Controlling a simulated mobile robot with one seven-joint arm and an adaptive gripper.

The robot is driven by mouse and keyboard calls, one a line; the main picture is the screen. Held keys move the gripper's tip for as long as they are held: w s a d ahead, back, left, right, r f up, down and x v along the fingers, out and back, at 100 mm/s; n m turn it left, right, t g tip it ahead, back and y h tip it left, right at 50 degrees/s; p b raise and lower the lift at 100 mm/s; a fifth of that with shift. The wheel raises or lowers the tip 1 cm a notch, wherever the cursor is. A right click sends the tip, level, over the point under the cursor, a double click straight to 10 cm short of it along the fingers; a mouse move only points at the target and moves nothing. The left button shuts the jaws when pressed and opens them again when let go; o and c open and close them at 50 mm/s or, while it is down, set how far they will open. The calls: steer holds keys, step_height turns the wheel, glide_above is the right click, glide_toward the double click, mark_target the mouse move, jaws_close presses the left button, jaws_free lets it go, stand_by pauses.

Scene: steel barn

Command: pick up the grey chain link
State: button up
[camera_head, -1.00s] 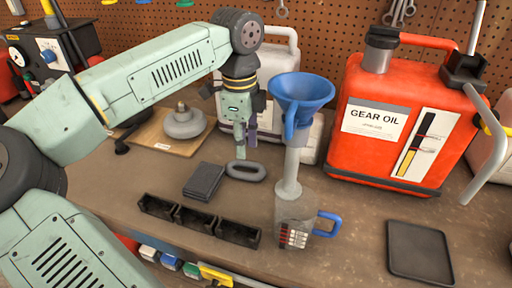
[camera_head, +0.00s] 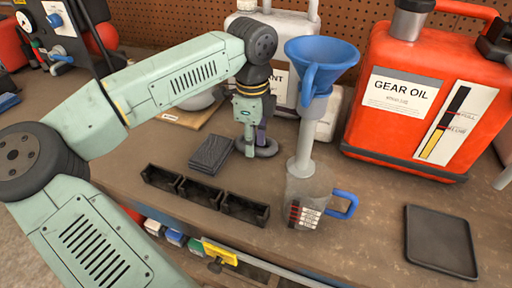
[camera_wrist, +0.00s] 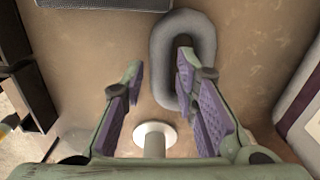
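The grey chain link (camera_head: 268,150) is a thick oval ring lying flat on the workbench, right behind my gripper (camera_head: 250,148), which hides part of it. In the wrist view the chain link (camera_wrist: 166,50) is upright in the picture, right of centre.
A dark stack of pads (camera_head: 211,154) lies just left of the link. A black three-part bin (camera_head: 204,192) is in front. A clear jug (camera_head: 306,200) with a blue funnel (camera_head: 322,60) stands to the right. A red oil can (camera_head: 405,145) and black tray (camera_head: 440,240) are further right.

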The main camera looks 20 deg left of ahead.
steer(key=shift+f, duration=0.65)
steer(key=shift+r, duration=0.1)
steer(key=shift+c, duration=0.2)
jaws_close()
